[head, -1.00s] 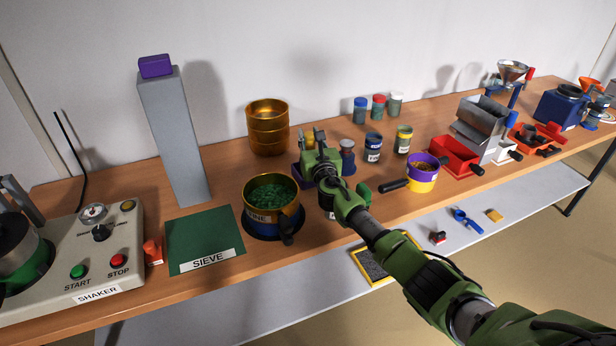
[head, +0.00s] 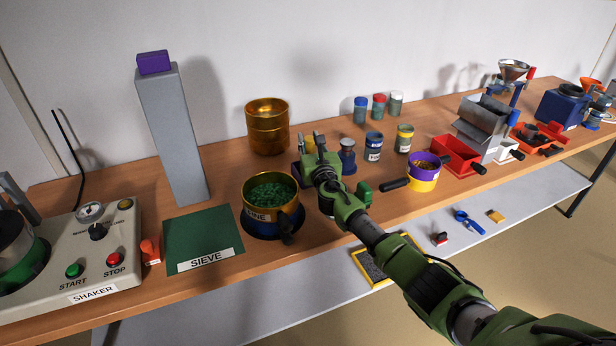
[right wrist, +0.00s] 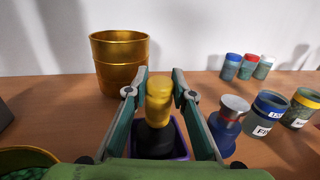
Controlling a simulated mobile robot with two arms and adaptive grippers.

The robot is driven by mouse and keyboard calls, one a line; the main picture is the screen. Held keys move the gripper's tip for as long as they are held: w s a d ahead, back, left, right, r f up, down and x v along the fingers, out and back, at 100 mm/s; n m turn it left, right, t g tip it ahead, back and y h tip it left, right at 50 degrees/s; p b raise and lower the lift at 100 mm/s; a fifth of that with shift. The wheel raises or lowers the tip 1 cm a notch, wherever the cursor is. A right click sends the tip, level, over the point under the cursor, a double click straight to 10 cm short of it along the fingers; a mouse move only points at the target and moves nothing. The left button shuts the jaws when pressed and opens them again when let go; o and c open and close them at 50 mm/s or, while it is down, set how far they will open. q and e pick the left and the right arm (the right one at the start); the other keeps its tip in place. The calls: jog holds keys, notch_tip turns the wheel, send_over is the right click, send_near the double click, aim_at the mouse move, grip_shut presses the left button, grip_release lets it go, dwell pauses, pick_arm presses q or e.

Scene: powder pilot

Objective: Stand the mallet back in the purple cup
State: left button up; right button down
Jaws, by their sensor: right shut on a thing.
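The mallet (right wrist: 160,92) shows in the right wrist view as a yellow rounded piece above a dark lower part. It is upright between the fingers of my right gripper (right wrist: 158,92), which is shut on it. The purple cup (right wrist: 180,138) is right below and around the dark lower part; whether the mallet rests on its bottom is hidden. In the head view my right gripper (head: 313,143) is over the purple cup (head: 297,172), hiding most of it. My left gripper is not in view.
A gold sieve stack (head: 267,128) stands behind left, and a pan of green granules (head: 271,192) at front left. A grey-blue stamper-like piece (head: 347,156) and labelled jars (head: 373,147) stand close on the right. A yellow-purple pot (head: 422,172) is further right.

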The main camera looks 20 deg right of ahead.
jog(key=shift+f, duration=0.2)
jog(key=c, duration=1.6)
grip_release()
jog(key=shift+c, duration=0.2)
jog(key=shift+f, duration=0.1)
jog(key=shift+r, duration=5.15)
jog(key=shift+f, duration=0.1)
